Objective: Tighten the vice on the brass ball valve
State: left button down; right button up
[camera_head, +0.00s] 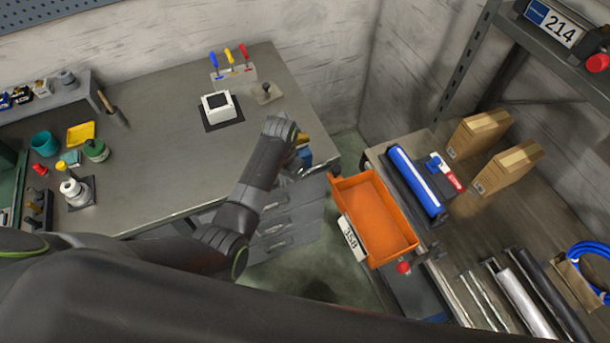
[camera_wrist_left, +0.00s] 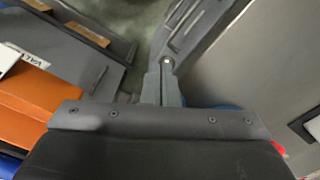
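A small brass-coloured piece (camera_head: 303,139), perhaps the ball valve, shows at the right front corner of the workbench. A blue part (camera_head: 305,155), probably of the vice, is just below it. My left wrist covers much of this spot. In the left wrist view a bit of blue (camera_wrist_left: 208,105) shows behind my gripper's housing. My left gripper (camera_wrist_left: 165,82) points down beside the bench corner; its fingers look narrow and close together, but I cannot tell whether they are shut or touch a handle. My right gripper is not in view.
The workbench (camera_head: 160,170) carries a white box (camera_head: 219,106), a screwdriver rack (camera_head: 234,72) and small items at left. An orange bin (camera_head: 372,215) hangs at the shelf right of the gap. The shelf holds a blue roll (camera_head: 415,180) and cartons (camera_head: 505,166). Drawers (camera_head: 285,225) sit below the bench.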

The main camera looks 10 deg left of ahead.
pick_arm(q)
jog(key=shift+f, duration=0.15)
jog(key=shift+d+f, duration=0.1)
jog(key=shift+f, duration=0.3)
jog(key=shift+d+f, duration=0.1)
jog(key=shift+f, duration=0.05)
jog(key=shift+w+d+f, duration=0.1)
jog(key=shift+w+f, duration=0.05)
jog(key=shift+f, duration=0.1)
jog(key=shift+d+f+b, duration=0.1)
jog(key=shift+f+b, duration=0.05)
jog(key=shift+b, duration=0.2)
jog(key=shift+w+d+f, duration=0.15)
jog(key=shift+f, duration=0.1)
jog(key=shift+r, duration=0.1)
dwell(0.6)
